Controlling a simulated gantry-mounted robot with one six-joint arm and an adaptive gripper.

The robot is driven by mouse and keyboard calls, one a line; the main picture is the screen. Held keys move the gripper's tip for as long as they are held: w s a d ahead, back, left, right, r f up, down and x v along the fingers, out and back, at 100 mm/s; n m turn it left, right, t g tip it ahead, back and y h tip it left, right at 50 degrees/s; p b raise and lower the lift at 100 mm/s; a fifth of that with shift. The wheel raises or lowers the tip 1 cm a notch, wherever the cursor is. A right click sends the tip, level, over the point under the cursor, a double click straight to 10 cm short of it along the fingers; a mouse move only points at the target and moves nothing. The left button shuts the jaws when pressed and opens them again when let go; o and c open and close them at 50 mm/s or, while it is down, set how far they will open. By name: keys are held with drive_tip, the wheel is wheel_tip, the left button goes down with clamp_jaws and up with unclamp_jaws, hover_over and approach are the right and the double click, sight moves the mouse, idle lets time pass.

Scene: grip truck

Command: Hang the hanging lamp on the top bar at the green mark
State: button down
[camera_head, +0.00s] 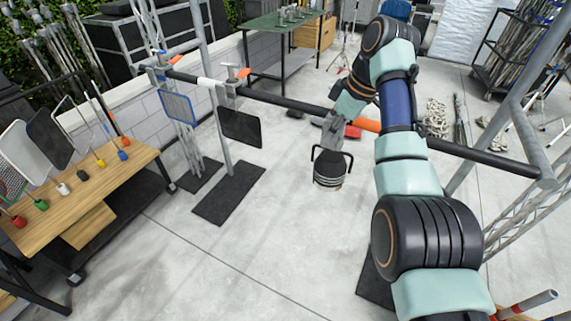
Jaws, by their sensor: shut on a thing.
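The black top bar (290,103) runs across the view from upper left to the right. It has a white band (212,83) at left and an orange band (367,124) close to my arm. I cannot make out a green mark on it; part of the bar is hidden behind my arm. The hanging lamp (329,170), dark and round with a black yoke, hangs below my gripper (332,138). My gripper is shut on the lamp's upper end, near the bar in the picture. I cannot tell whether the lamp touches the bar.
A blue-framed panel (177,106) and a black panel (240,127) hang at the bar's left part. A wooden table (128,167) with panels and coloured pieces stands at left. A green-topped table (275,22) stands behind. The floor below the bar is largely clear.

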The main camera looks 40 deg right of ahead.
drive_tip(key=s+d+r+n+b, duration=0.1)
drive_tip(key=s+d+b, duration=0.45)
drive_tip(key=s, duration=0.25)
wheel_tip(320, 180, up, 38)
drive_tip(key=p, duration=3.7)
drive_tip(key=shift+s+a, duration=0.15)
drive_tip(key=shift+a, duration=0.1)
